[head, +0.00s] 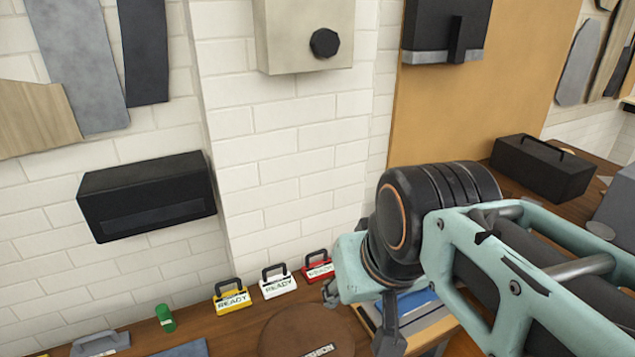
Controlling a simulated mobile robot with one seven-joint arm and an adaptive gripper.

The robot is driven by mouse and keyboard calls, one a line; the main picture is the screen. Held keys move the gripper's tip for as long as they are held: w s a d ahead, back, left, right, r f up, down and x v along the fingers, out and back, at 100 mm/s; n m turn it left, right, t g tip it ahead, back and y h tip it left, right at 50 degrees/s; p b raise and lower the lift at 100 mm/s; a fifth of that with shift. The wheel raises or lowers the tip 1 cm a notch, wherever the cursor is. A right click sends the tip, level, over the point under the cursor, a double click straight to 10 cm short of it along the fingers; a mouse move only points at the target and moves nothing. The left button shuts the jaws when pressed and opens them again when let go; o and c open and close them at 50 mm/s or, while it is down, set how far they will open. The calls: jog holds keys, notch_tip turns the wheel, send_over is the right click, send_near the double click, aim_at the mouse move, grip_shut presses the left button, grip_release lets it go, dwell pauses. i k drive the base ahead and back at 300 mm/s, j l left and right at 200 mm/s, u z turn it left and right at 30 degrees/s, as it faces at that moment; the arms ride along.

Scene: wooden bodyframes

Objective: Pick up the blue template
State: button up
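A bright blue flat piece (418,302), which looks like the blue template, lies on a stack or tray on the wooden bench at lower centre-right. My arm covers much of it, so its full outline is hidden. My gripper (361,318) is in front of and above the bench, just left of the blue piece in the picture. Its dark fingers look spread apart, with nothing visible between them. I cannot tell how high it is above the blue piece.
Yellow (232,297), white (278,283) and red (318,268) READY tags stand along the wall. A round brown board (300,335), a green cylinder (165,318) and a grey-blue panel (182,349) are on the bench. A black toolbox (541,168) stands at right.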

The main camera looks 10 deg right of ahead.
aim_at(410, 303)
jog(key=k+z, duration=0.15)
jog(key=z, duration=0.95)
jog(key=i+l, duration=0.05)
